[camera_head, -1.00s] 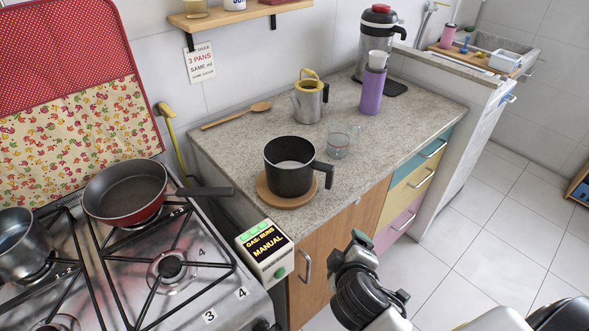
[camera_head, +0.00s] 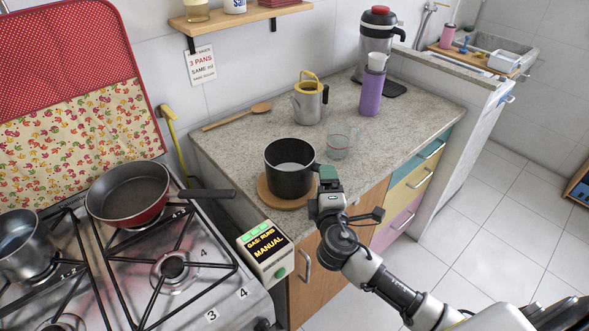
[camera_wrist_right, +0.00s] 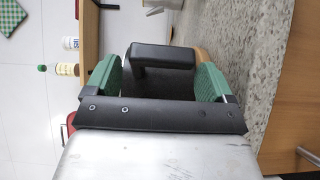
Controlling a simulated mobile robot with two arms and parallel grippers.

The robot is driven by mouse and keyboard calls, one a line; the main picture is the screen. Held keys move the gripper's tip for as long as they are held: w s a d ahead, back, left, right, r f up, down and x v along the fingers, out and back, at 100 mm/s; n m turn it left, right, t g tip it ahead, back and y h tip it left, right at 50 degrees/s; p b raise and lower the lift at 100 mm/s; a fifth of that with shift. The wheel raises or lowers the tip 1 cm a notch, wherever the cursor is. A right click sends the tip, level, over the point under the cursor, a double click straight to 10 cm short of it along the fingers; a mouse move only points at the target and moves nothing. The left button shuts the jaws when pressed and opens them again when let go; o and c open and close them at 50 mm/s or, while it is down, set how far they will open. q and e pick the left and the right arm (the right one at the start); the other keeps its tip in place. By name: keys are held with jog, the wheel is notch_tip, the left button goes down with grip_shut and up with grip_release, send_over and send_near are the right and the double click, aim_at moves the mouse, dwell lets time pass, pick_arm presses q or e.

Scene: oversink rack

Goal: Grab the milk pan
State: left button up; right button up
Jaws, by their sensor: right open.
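The milk pan (camera_head: 290,178) is a black pot with white liquid inside. It stands upright on a round wooden board (camera_head: 284,201) on the counter. My right gripper (camera_head: 328,176) is at the pan's right side, at its handle, and covers most of the handle in the head view. My left gripper is in neither view.
A glass cup (camera_head: 340,142) stands close behind the gripper. A metal pot with a yellow handle (camera_head: 309,100) and a purple bottle (camera_head: 372,88) are farther back. The stove at left holds a red frying pan (camera_head: 128,194) and a steel pot (camera_head: 25,245).

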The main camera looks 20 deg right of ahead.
jog(key=x, duration=0.3)
jog(key=shift+w+d+f, duration=0.15)
jog(key=shift+w, duration=0.1)
jog(key=shift+s, duration=0.1)
jog(key=c, duration=1)
jog(key=shift+r, duration=0.25)
